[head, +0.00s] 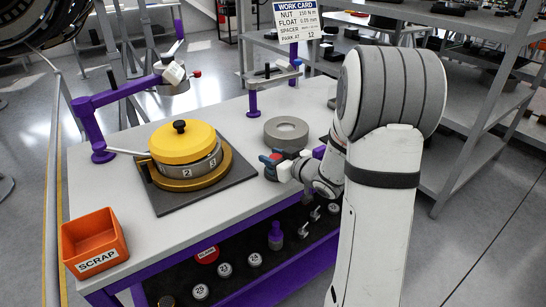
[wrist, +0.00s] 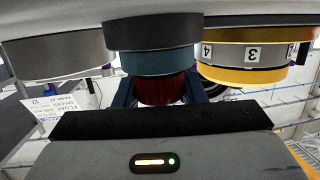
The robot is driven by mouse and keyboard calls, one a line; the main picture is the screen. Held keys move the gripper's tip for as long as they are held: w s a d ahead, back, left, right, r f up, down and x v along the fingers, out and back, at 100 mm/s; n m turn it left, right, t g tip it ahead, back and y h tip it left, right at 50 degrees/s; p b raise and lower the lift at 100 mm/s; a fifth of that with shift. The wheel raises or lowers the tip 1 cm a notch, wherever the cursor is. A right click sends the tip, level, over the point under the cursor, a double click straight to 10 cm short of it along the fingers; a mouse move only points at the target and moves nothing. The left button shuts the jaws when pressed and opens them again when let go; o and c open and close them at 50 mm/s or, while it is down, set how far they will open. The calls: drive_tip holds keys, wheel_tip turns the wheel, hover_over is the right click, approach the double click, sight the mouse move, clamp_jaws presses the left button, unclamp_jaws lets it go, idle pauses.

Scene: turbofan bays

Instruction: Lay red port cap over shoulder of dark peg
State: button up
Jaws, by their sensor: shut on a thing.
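My gripper (head: 278,168) is just above the bench top, in front of a grey ring. It is shut on a small red piece, which shows dark red between the fingers in the wrist view (wrist: 165,91). A dark teal round piece (wrist: 152,62) lies against it there; I cannot tell whether the two are joined. I take the red piece to be the port cap, though the fingers hide much of it. I cannot make out the dark peg for certain. A black knob (head: 180,126) stands on the yellow lid (head: 180,144) to the left.
The grey ring (head: 286,132) lies on the bench close behind my gripper. The lidded silver drum (head: 193,168) sits on a dark mat (head: 238,178). An orange scrap bin (head: 95,242) stands at front left. The lower shelf holds several small parts and a red disc (head: 207,255).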

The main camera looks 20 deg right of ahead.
drive_tip(key=shift+f, duration=0.3)
drive_tip(key=o, duration=1)
drive_tip(key=v, duration=0.8)
